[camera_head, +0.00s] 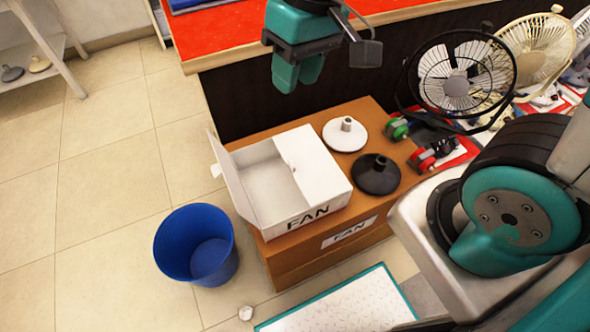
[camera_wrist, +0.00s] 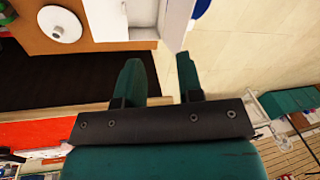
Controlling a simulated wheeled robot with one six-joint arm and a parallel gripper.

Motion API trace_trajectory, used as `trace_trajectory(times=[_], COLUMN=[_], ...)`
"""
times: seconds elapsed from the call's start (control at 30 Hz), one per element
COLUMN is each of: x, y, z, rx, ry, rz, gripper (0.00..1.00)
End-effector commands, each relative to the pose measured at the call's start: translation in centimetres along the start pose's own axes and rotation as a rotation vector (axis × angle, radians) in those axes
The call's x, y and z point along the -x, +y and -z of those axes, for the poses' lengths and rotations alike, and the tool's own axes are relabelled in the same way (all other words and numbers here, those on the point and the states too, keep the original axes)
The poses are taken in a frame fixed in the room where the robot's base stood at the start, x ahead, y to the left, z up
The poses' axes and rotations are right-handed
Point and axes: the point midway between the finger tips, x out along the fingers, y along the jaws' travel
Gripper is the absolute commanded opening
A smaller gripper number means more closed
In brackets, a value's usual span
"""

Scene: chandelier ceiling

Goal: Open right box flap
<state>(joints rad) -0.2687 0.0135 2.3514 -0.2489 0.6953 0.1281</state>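The white box (camera_head: 255,183) marked FAN sits on the brown cardboard stand. Its left flap (camera_head: 232,178) stands up, tilted outward. Its right flap (camera_head: 318,170) lies flat over the right part of the opening, and the left part shows the inside. My gripper (camera_head: 298,78) hangs behind and above the box, apart from it. In the wrist view my gripper (camera_wrist: 160,75) has its two fingers apart with nothing between them. Part of the box (camera_wrist: 112,15) and its raised flap (camera_wrist: 178,22) show at the top there.
The brown stand (camera_head: 378,120) also holds a white fan base (camera_head: 345,134) and a black fan base (camera_head: 376,174), right of the box. Red and green parts (camera_head: 398,128) lie farther right. A blue bin (camera_head: 197,245) stands on the floor. A red-topped counter (camera_head: 225,35) is behind.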

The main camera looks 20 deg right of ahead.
Motion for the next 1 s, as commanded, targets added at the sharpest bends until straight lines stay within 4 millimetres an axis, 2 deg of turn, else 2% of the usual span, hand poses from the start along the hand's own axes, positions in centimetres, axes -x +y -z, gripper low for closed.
trace_trajectory(times=[0.03,0.1,0.23,0.3,0.4,0.57,0.63,1.0], x=[-5.0,-8.4,-13.2,-14.7,-15.9,-17.4,-18.6,-27.0], y=[1.9,3.9,6.7,7.7,8.5,9.0,9.2,10.8], z=[1.3,3.0,5.2,5.9,6.5,6.5,6.3,5.7], rx=[-0.056,-0.129,-0.235,-0.27,-0.3,-0.31,-0.309,-0.308], ry=[-0.016,-0.027,-0.039,-0.042,-0.043,-0.046,-0.047,-0.049], rz=[-0.031,-0.077,-0.146,-0.171,-0.193,-0.2,-0.199,-0.198], gripper=[0.34,0.34,0.34,0.34,0.34,0.34,0.34,0.34])
